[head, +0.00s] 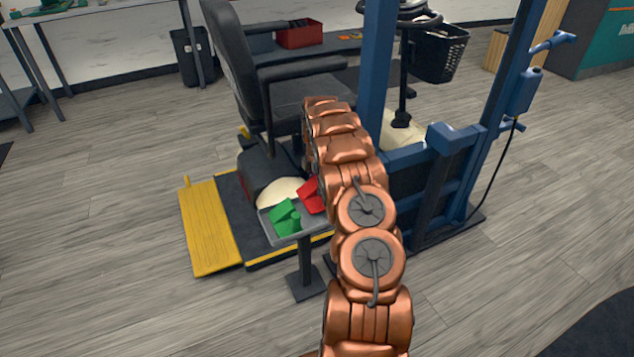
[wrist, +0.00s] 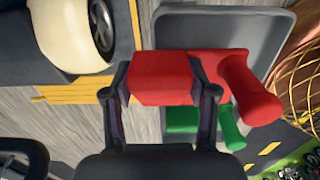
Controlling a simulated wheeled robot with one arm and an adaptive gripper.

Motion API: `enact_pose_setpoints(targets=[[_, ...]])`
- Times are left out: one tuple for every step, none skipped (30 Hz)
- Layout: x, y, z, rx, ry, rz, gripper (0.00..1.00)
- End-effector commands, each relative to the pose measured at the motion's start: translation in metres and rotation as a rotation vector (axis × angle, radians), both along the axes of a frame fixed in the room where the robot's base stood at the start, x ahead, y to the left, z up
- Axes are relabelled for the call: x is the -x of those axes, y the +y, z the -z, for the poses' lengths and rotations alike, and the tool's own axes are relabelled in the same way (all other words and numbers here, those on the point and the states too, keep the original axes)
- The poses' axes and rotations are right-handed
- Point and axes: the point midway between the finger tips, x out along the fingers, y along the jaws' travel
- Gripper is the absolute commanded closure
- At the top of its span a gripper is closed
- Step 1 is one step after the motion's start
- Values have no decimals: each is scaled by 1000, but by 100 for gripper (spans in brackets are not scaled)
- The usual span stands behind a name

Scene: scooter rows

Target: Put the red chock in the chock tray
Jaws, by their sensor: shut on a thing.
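The red chock (wrist: 163,80) is between the two fingers of my gripper (wrist: 163,92) in the wrist view, with its rounded arm sticking out to the right. It also shows in the head view (head: 312,196), just left of my arm. The grey chock tray (wrist: 225,22) lies beyond it in the wrist view. The red chock overlaps the tray and partly reaches past its left edge; its height above the tray is hard to tell. In the head view the tray (head: 303,234) stands on a dark post and holds a green chock (head: 285,217). My gripper is hidden behind my arm there.
A scooter with a black seat (head: 300,95) stands behind the tray, with a yellow ramp (head: 208,225) at left. A blue frame (head: 415,165) rises close to the right of my arm. Open wooden floor lies at left and front.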

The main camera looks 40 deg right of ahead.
Motion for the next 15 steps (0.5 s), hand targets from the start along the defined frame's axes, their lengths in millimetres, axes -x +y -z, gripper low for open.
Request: enact_pose_setpoints(targets=[[0,0,1,0,0,0,93],[0,0,1,0,-1,0,93],[0,0,1,0,-1,0,93],[0,0,1,0,-1,0,93],[0,0,1,0,-1,0,41],[0,0,1,0,-1,0,37],[0,0,1,0,-1,0,34],[0,0,1,0,-1,0,31],[0,0,1,0,-1,0,27],[0,0,1,0,-1,0,24],[0,0,1,0,-1,0,20],[0,0,1,0,-1,0,17],[0,0,1,0,-1,0,17],[0,0,1,0,-1,0,17],[0,0,1,0,-1,0,17]])
